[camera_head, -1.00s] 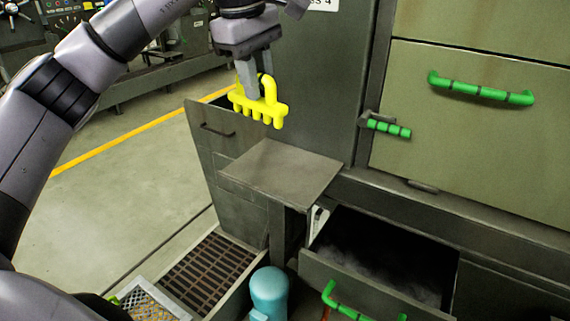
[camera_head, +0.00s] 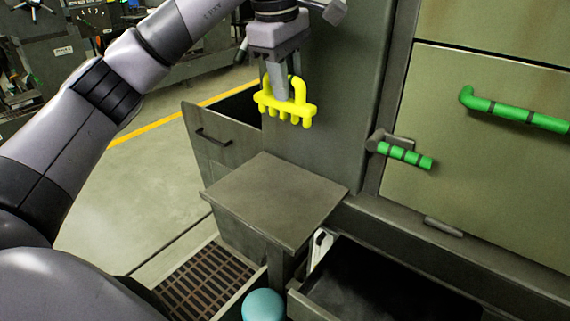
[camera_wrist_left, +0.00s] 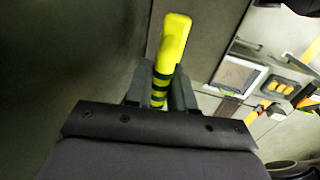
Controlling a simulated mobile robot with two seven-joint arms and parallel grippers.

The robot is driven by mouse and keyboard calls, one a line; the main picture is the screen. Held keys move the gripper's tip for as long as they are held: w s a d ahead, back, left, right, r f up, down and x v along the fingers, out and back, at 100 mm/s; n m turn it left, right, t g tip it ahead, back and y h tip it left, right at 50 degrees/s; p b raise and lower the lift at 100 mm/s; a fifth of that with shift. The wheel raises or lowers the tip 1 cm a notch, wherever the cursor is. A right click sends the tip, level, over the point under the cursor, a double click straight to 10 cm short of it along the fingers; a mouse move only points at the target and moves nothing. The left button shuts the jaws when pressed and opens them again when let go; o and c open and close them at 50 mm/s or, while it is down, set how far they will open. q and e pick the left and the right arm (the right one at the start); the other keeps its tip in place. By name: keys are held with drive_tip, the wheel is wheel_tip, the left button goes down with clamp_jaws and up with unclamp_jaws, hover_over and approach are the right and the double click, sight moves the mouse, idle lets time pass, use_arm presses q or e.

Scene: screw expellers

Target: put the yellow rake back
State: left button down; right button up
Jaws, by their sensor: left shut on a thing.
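The yellow rake (camera_head: 287,105) has a looped handle and several short teeth that point down. My left gripper (camera_head: 283,92) is shut on its handle and holds it in the air above and behind the small grey platform (camera_head: 275,200), in front of the dark cabinet side. In the left wrist view the rake's yellow handle (camera_wrist_left: 173,45) stands between the two dark fingers (camera_wrist_left: 160,88), with dark bands low on it. My right gripper is not in view.
An open drawer (camera_head: 385,290) is at lower right, and an open-topped grey bin (camera_head: 220,140) stands behind the platform. Green handles (camera_head: 515,110) and a green lever (camera_head: 405,155) stick out from the cabinet. A teal cylinder (camera_head: 264,306) and a floor grate (camera_head: 205,282) are in front.

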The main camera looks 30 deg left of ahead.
use_arm(q)
drive_tip(key=shift+f+b, duration=0.55)
drive_tip(key=shift+f, duration=6.85)
drive_tip(key=shift+f, duration=0.2)
drive_tip(key=c, duration=1)
unclamp_jaws()
drive_tip(key=shift+o, duration=0.2)
drive_tip(key=shift+r, duration=0.15)
wheel_tip(320, 180, up, 12)
drive_tip(key=s+p, duration=0.1)
drive_tip(key=s, duration=0.1)
drive_tip(key=shift+s+a, duration=0.15)
